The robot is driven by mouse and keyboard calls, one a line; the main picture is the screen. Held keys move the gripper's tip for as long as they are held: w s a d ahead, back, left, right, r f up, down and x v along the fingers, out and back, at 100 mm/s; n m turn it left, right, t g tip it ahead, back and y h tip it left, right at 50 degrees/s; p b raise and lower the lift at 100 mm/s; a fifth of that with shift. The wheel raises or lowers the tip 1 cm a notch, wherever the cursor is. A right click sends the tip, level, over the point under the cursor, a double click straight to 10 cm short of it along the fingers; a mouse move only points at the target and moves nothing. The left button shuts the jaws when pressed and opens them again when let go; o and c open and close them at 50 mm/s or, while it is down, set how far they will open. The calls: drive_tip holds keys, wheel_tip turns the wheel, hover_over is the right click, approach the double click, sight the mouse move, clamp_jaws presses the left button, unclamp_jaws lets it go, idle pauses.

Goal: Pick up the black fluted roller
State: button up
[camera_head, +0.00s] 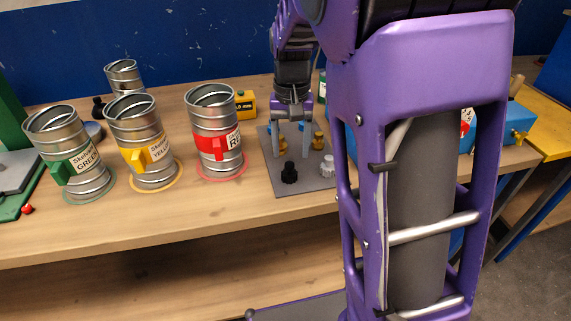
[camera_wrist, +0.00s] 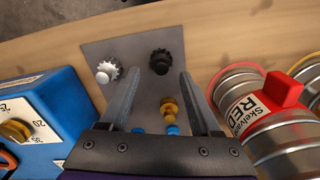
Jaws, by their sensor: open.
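The black fluted roller (camera_head: 289,173) stands upright near the front edge of a grey mat (camera_head: 306,185) on the wooden bench. In the wrist view the roller (camera_wrist: 160,61) lies just beyond the fingertips, between their lines. My gripper (camera_head: 291,145) is over the mat, behind the roller, pointing down. In the wrist view my gripper (camera_wrist: 161,76) is open, with nothing held between the fingers. A white fluted roller (camera_head: 327,166) stands on the mat to the right of the black one. A brass roller (camera_wrist: 168,108) is between the fingers in the wrist view, nearer the palm.
Spiral duct cans labelled red (camera_head: 212,143), yellow (camera_head: 141,155) and green (camera_head: 77,165) stand left of the mat. A yellow box (camera_head: 245,104) is behind. A blue box with a dial (camera_wrist: 38,122) is beside the mat. My arm hides part of the bench's right side.

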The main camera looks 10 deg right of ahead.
sight(289, 164)
drive_tip(key=f, duration=0.3)
drive_tip(key=f+b, duration=0.1)
drive_tip(key=f, duration=0.2)
drive_tip(key=shift+w+a+f, duration=0.1)
drive_tip(key=shift+w+f, duration=0.1)
drive_tip(key=shift+f, duration=0.15)
clamp_jaws()
